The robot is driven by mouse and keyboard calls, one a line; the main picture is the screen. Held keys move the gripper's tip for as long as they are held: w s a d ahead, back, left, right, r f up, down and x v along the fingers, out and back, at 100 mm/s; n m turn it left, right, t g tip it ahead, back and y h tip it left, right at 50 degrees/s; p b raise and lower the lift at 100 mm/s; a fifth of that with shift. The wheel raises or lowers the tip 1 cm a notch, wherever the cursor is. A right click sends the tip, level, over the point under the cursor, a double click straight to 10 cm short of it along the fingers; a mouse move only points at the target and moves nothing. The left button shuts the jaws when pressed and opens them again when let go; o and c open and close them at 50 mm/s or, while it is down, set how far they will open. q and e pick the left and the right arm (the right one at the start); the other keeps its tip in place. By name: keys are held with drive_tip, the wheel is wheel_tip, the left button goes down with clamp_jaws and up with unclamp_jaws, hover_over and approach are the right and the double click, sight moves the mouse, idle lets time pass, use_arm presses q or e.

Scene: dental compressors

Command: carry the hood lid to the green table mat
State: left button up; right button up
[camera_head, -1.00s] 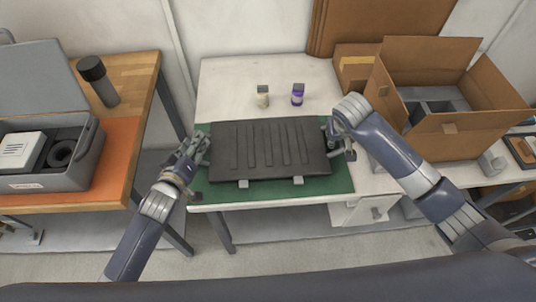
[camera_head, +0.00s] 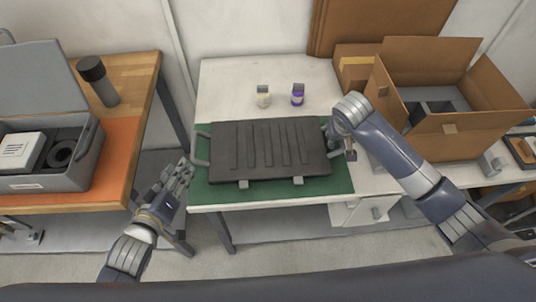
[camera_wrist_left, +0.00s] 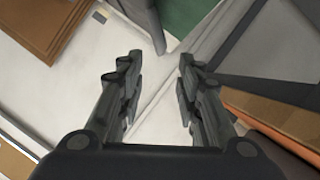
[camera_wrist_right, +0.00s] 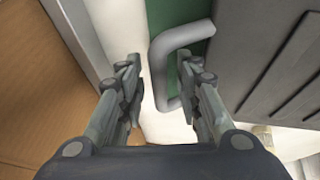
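The hood lid (camera_head: 268,148), a dark ribbed panel with a grey handle at each side, lies on the green table mat (camera_head: 320,187) on the white table. Its left handle (camera_head: 201,150) is free. My left gripper (camera_head: 186,172) is open and empty, off the table's left edge, apart from the lid. The left wrist view shows its spread fingers (camera_wrist_left: 158,85). My right gripper (camera_head: 338,142) is at the lid's right side. In the right wrist view its fingers (camera_wrist_right: 160,85) are open, with the right handle (camera_wrist_right: 172,62) between or just beyond them; contact is unclear.
Two small bottles (camera_head: 297,95) (camera_head: 263,97) stand behind the lid. An open cardboard box (camera_head: 465,128) is at the right. A wooden table (camera_head: 142,75) at the left carries a grey case (camera_head: 82,172) and a dark cylinder (camera_head: 98,82). A gap separates the tables.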

drive_tip(key=v, duration=1.1)
drive_tip(key=shift+r, duration=0.25)
drive_tip(key=shift+s, duration=0.1)
